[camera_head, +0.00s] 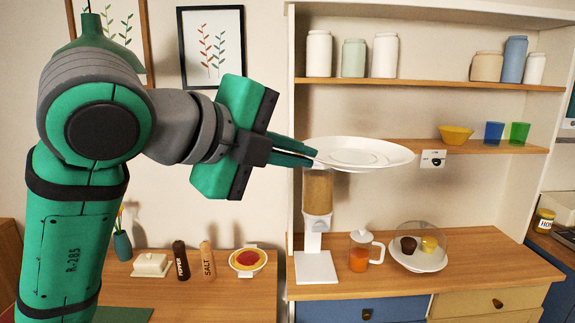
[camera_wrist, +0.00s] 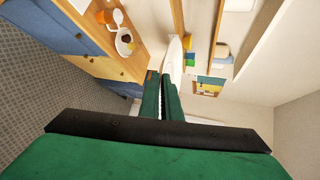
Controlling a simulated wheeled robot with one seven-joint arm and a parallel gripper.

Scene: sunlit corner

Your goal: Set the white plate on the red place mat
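The white plate (camera_head: 358,153) is held up in the air, roughly level, in front of the shelf unit. My gripper (camera_head: 312,157) is shut on the plate's left rim. In the wrist view the plate (camera_wrist: 175,58) shows nearly edge-on at the tips of the fingers (camera_wrist: 167,76). A green mat (camera_head: 122,314) shows in part on the wooden table at the lower left.
The table (camera_head: 190,296) bears a butter dish (camera_head: 151,265), pepper and salt mills, and a bowl with red and yellow contents (camera_head: 247,259). The counter (camera_head: 480,262) holds a dispenser (camera_head: 317,215), a jug (camera_head: 359,252) and a domed dish (camera_head: 418,263). Shelves stand behind the plate.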

